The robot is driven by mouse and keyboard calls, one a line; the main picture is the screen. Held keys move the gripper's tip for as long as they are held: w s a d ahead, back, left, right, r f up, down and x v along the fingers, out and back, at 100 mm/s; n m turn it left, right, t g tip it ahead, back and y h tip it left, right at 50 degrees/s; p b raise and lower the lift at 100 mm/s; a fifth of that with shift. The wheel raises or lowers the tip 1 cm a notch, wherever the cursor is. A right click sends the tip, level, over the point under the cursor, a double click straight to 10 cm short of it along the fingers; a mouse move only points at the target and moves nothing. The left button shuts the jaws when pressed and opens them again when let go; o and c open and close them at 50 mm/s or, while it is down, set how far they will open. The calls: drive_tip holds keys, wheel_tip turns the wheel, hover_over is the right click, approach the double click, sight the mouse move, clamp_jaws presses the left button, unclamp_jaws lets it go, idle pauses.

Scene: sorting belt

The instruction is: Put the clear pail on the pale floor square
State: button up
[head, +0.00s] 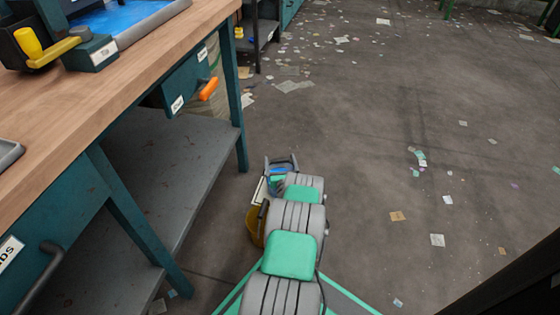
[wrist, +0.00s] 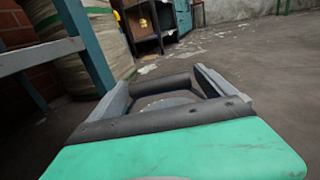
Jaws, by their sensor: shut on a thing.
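My gripper (wrist: 168,82) is shut at the far end of my arm, low beside the bench. What appears to be the clear pail (head: 278,172), with a greyish rim and something blue showing in it, is at the gripper, mostly hidden behind my arm. In the wrist view a greyish rounded piece (wrist: 166,102) shows between the fingers; the rest of the pail is hidden there. A pale flat patch (head: 259,191) shows just left of my arm; it may be the pale floor square, but too little of it shows to tell.
A yellow-brown bucket (head: 254,226) stands left of my arm, partly hidden by it. A wooden-topped bench (head: 110,90) with teal legs and a grey lower shelf (head: 165,165) fills the left. Scraps of paper litter the open concrete floor (head: 350,130) on the right.

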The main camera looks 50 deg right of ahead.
drive_tip(key=o, duration=1.7)
drive_tip(key=shift+o, duration=0.2)
drive_tip(key=shift+r, duration=0.25)
drive_tip(key=p+v, duration=0.3)
drive_tip(key=v, duration=0.3)
drive_tip(key=shift+s+a, duration=0.2)
drive_tip(key=shift+s, duration=0.05)
drive_tip(key=shift+s+a, duration=0.3)
drive_tip(key=shift+a, duration=0.05)
